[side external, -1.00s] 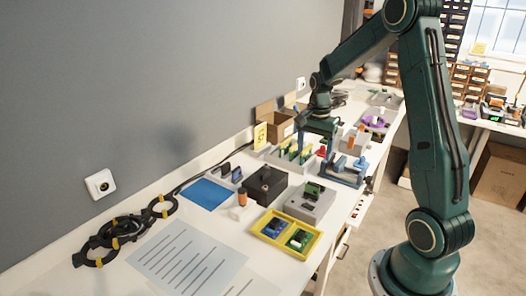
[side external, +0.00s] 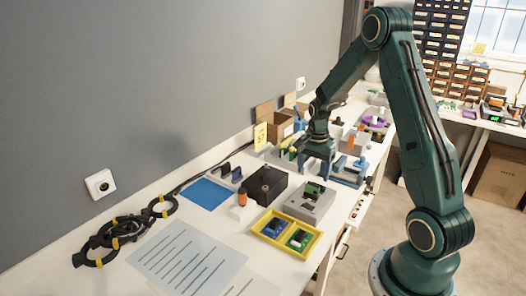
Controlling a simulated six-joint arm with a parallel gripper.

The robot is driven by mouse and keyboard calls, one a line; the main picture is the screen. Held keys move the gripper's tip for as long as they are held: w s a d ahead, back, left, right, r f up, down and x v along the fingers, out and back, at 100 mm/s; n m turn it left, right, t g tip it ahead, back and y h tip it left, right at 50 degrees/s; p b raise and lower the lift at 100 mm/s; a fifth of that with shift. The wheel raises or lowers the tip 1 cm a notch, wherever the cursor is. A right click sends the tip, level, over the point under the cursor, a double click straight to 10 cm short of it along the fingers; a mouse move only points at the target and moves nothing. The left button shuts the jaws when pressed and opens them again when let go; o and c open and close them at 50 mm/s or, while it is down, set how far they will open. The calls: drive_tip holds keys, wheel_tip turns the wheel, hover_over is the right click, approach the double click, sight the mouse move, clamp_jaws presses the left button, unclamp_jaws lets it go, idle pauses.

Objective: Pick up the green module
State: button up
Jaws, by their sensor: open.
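Several green things are in view, and I cannot tell which one is the module. A small green piece (side external: 314,188) stands on a grey box (side external: 309,206). Upright green-yellow pieces (side external: 288,152) stand in a row farther back, partly hidden by my gripper. My gripper (side external: 317,172) is open, pointing down behind the grey box and at the right end of that row. I see nothing between its fingers.
A black box (side external: 267,184) is left of the grey box. A blue vise-like fixture (side external: 348,174) is close to the right of my gripper. A cardboard box (side external: 279,128) stands behind near the wall. A blue mat (side external: 206,194), a paper sheet (side external: 188,256) and black rings lie at left.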

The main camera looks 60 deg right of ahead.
sight(313, 184)
drive_tip(key=shift+f, duration=0.7)
drive_tip(key=shift+s+d+f, duration=0.1)
drive_tip(key=shift+d+f, duration=0.05)
drive_tip(key=shift+f, duration=2.45)
drive_tip(key=shift+c, duration=0.4)
drive_tip(key=c, duration=1.2)
drive_tip(key=shift+r, duration=0.1)
wheel_tip(313, 184, up, 20)
drive_tip(key=shift+f, duration=0.1)
